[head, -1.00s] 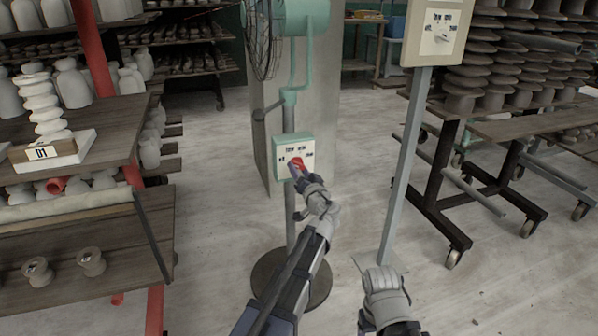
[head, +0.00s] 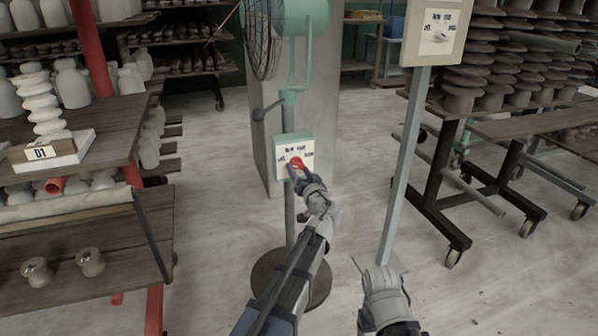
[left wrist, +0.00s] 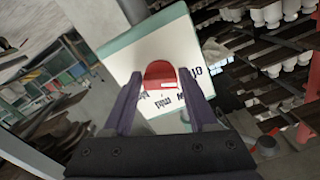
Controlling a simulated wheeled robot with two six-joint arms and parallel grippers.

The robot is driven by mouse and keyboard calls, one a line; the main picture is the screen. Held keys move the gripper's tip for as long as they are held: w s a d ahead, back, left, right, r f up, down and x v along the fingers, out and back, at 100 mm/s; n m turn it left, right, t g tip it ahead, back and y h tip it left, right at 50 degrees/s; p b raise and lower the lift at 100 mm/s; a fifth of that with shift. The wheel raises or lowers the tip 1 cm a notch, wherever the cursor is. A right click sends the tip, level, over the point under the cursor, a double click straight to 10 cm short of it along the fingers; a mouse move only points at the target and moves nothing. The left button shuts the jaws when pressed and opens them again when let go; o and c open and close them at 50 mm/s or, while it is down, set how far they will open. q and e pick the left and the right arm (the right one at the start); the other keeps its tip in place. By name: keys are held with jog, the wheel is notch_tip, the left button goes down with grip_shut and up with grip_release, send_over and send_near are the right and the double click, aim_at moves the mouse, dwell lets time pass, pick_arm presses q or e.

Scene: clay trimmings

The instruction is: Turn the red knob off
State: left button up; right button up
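The red knob (head: 297,163) is on the white face of a green-edged control box (head: 308,149) on the fan's post. In the left wrist view the knob (left wrist: 160,74) sits between my left gripper's two fingertips, which meet its sides. My left gripper (head: 294,172) is at the box, closed around the knob. Dial words ring the knob, but its exact setting is too small to read.
A green fan (head: 303,18) stands above the box. A second, cream box (head: 434,35) with a pale knob is on a grey post (head: 405,170) at right. Wooden shelves with pottery (head: 75,165) stand at left, a wheeled rack (head: 450,190) at right.

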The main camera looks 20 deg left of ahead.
pick_arm(q)
jog(key=o, duration=0.4)
jog(key=shift+c, duration=0.2)
jog(key=v, duration=0.7)
jog(key=shift+s+d, duration=0.25)
jog(key=shift+s, duration=0.05)
